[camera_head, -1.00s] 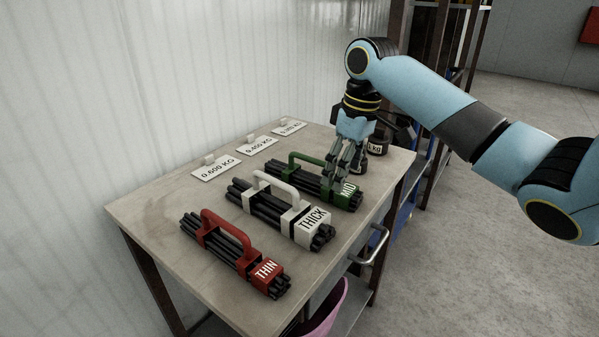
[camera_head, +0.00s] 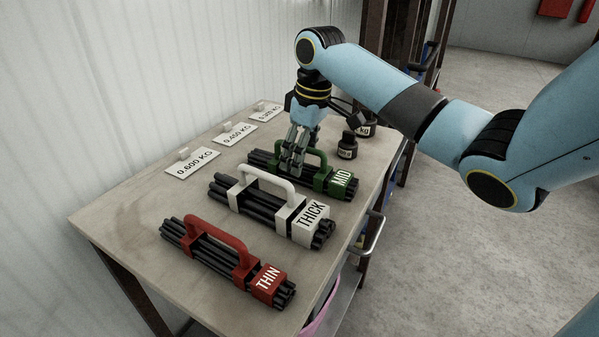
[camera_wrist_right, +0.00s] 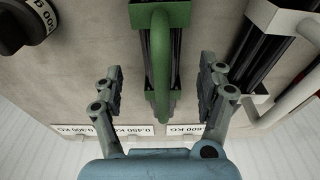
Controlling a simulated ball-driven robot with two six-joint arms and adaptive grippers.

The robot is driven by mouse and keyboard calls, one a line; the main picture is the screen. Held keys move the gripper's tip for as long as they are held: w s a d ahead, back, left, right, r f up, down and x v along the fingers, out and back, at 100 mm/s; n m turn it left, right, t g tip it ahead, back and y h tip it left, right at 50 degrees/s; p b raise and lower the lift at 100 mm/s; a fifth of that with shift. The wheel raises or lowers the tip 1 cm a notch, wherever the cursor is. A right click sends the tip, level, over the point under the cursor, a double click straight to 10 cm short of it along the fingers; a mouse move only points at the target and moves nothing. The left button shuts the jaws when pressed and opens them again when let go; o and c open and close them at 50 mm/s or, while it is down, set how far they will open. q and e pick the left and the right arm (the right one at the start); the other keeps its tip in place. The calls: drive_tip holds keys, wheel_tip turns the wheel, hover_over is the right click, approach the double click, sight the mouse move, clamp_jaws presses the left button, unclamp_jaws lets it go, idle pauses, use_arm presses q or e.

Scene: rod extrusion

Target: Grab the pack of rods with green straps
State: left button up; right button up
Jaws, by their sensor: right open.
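The pack of dark rods with green straps (camera_head: 321,181) lies on the table, with a green handle on top and the label "MID". It also shows in the right wrist view (camera_wrist_right: 160,14), its green handle running between the two fingers. My right gripper (camera_head: 294,170) is open at the handle and hides part of it. In the right wrist view the fingers (camera_wrist_right: 164,85) stand apart on either side of the handle, with gaps on both sides. My left gripper is not in view.
Packs with white straps "THICK" (camera_head: 310,217) and red straps "THIN" (camera_head: 267,284) lie nearer on the table (camera_head: 130,225). Dark weights (camera_head: 347,146) stand just beyond the green pack. Weight cards (camera_head: 192,163) lie along the wall side.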

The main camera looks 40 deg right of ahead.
drive_tip(key=f, duration=0.3)
drive_tip(key=shift+w+a+f+b, duration=0.15)
drive_tip(key=shift+w+f+b, duration=0.1)
drive_tip(key=shift+b, duration=0.1)
drive_tip(key=shift+r, duration=0.1)
clamp_jaws()
